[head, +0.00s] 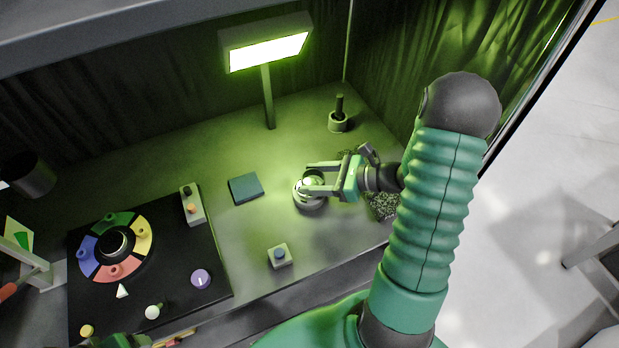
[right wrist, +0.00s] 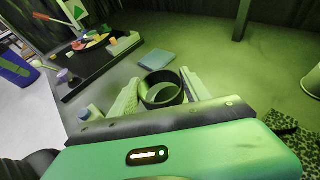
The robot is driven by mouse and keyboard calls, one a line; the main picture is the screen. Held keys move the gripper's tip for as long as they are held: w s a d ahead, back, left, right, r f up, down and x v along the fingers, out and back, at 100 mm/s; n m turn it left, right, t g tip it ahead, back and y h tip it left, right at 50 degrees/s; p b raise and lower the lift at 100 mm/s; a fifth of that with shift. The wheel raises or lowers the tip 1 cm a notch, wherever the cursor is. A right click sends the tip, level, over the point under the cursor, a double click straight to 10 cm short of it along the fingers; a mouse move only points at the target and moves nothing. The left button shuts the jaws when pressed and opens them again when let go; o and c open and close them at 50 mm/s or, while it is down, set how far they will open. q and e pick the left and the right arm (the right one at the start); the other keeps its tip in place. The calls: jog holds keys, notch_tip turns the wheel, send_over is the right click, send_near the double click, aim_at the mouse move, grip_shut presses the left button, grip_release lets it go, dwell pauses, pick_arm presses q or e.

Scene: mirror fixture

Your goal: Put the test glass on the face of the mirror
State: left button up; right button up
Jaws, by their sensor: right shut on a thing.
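My right gripper (head: 307,179) reaches in from the right, low over the grey bench. It is shut on a dark round ring (right wrist: 162,90), which sits between its two pale fingers in the right wrist view. This ring seems to be the test glass; no clear pane can be made out. In the head view, a round grey piece (head: 311,203) shows just under the fingers; whether it touches the bench is unclear. A dark round disc (head: 114,243), perhaps the mirror, sits inside a coloured ring on the black board. A green part of mine, perhaps the left gripper, is cut off at the bottom.
The black board (head: 175,235) carries a purple knob (head: 201,279) and a small switch block (head: 192,205). A teal pad (head: 245,188), a blue button box (head: 279,256), a lamp (head: 268,95) and a dark-handled pot (head: 339,120) stand around. Bench between pad and button is clear.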

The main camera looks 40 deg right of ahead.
aim_at(307, 183)
jog(key=shift+w+a+r, duration=0.15)
jog(key=shift+w+a, duration=0.05)
jog(key=shift+w, duration=0.35)
jog(key=shift+w+a+r, duration=0.1)
jog(key=shift+w+a, duration=0.05)
jog(key=shift+w, duration=0.35)
jog(key=f, duration=0.4)
jog(key=shift+s+d, duration=0.1)
jog(key=shift+d, duration=0.35)
jog(key=o, duration=1.2)
jog(key=shift+d+f, duration=0.1)
jog(key=shift+d, duration=0.1)
jog(key=shift+c, duration=0.2)
jog(key=o, duration=0.4)
jog(key=shift+s, duration=0.1)
jog(key=shift+a+r, duration=0.2)
jog(key=shift+a, duration=0.3)
jog(key=v, duration=1.2)
jog(key=shift+b, duration=0.4)
